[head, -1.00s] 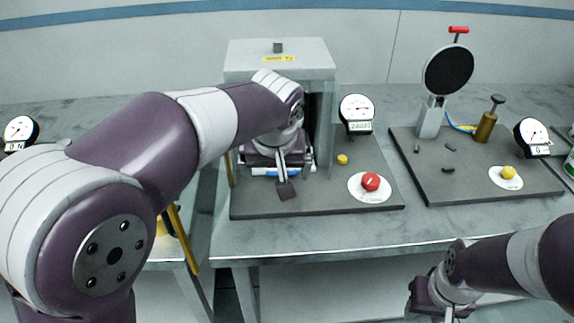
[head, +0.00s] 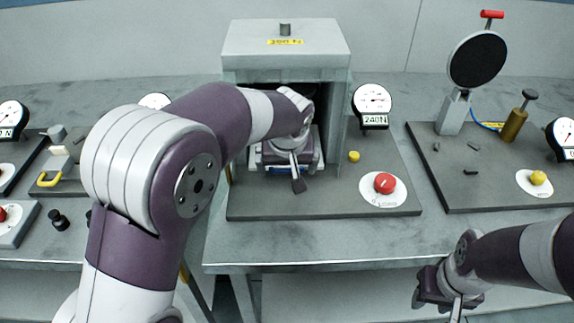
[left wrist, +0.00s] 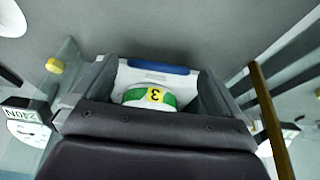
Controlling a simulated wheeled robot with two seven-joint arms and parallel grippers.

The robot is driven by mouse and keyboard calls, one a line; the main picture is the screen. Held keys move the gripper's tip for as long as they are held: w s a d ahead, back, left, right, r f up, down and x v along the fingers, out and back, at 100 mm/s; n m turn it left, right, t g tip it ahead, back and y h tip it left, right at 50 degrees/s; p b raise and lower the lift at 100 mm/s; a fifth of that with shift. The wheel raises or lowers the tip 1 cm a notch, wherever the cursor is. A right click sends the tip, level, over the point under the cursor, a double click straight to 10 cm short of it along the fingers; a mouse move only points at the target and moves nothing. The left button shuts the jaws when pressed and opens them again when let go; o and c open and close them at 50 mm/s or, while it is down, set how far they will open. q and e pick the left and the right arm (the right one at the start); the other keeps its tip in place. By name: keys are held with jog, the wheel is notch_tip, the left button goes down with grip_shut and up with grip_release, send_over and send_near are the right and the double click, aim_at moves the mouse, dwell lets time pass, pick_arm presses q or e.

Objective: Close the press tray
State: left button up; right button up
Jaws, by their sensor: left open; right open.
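The press (head: 285,62) is a grey box with a yellow label, open at the front, on a dark base plate (head: 330,207). My left gripper (head: 297,180) is open at its front opening and covers most of the press tray in the head view. In the left wrist view the white tray (left wrist: 128,80) has a blue handle bar (left wrist: 160,70). A round white-and-green piece (left wrist: 148,97) with a yellow 3 shows at the tray. Whether the gripper touches the tray, I cannot tell. My right gripper (head: 448,303) is open and empty, low in front of the table.
A gauge (head: 373,103) reading 240N, a yellow button (head: 354,156) and a red button (head: 384,183) are right of the press. A second station with a black disc (head: 478,60) and a brass cylinder (head: 515,122) stands further right. A yellow handle (head: 48,180) shows left.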

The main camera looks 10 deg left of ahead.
pick_arm(q)
jog(key=shift+w+f, duration=0.1)
jog(key=shift+c, duration=0.3)
jog(key=c, duration=1.2)
jog(key=w+p, duration=0.1)
jog(key=w+a, duration=0.1)
jog(key=w, duration=0.1)
jog(key=shift+r+p, duration=0.2)
jog(key=shift+p, duration=0.2)
jog(key=shift+w, duration=0.1)
jog(key=o, duration=1.1)
jog(key=shift+o, duration=0.8)
jog(key=shift+f, duration=0.1)
jog(key=p+v, duration=0.1)
jog(key=v, duration=1.1)
jog(key=shift+r, duration=0.3)
